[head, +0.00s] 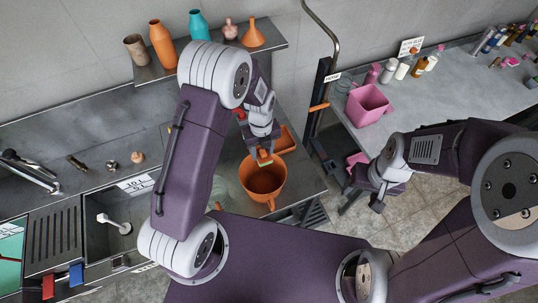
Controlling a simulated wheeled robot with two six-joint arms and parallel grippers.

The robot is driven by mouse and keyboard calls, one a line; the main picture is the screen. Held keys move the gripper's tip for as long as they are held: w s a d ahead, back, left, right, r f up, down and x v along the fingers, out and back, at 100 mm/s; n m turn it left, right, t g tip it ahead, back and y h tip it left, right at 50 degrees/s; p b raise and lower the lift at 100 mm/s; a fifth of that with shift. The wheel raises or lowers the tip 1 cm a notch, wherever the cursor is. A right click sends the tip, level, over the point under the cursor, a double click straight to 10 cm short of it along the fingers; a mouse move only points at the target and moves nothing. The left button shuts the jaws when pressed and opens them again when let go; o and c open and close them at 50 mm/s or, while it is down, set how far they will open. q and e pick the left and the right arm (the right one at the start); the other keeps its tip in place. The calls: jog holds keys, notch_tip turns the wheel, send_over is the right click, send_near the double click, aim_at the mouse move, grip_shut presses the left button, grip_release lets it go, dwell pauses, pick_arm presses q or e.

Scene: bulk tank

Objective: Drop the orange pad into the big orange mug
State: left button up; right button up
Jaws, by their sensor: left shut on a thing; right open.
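The big orange mug (263,186) stands open side up on the counter, near its front edge, with its handle toward me. My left gripper (263,153) is over the far part of the mug's opening. It is shut on the small orange pad (264,157), which shows a pale green edge. The pad appears above the rim; its exact height is hard to tell. My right gripper (378,202) is open and empty, out over the floor to the right of the mug.
An orange container (286,140) stands behind the mug. A sink (105,225) is at left. A shelf (152,73) holds vases and a funnel. A pink bin (368,104) stands on the right counter. A dark post (319,95) rises between the counters.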

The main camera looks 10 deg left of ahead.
pick_arm(q)
jog(key=shift+w+r, duration=0.1)
jog(key=shift+w, duration=0.1)
jog(key=shift+s+r, duration=0.25)
jog(key=shift+s, duration=0.8)
jog(key=shift+s+f+b, duration=0.5)
jog(key=shift+s+b, duration=0.05)
jog(key=shift+b, duration=0.2)
jog(key=f+b, duration=0.1)
jog(key=f, duration=0.1)
jog(key=w+f+b, duration=0.1)
jog(key=f+b, duration=0.1)
jog(key=shift+f+b, duration=0.3)
jog(key=o, duration=1.2)
jog(key=shift+o, duration=0.9)
jog(key=shift+f, duration=0.1)
jog(key=shift+w+r, duration=0.2)
jog(key=shift+r, duration=0.2)
notch_tip(320, 180, up, 8)
jog(key=shift+r+b, duration=0.1)
jog(key=shift+b, duration=0.45)
pick_arm(e)
jog(key=f, duration=0.2)
jog(key=s+f, duration=0.2)
jog(key=f, duration=0.1)
jog(key=shift+f, duration=0.3)
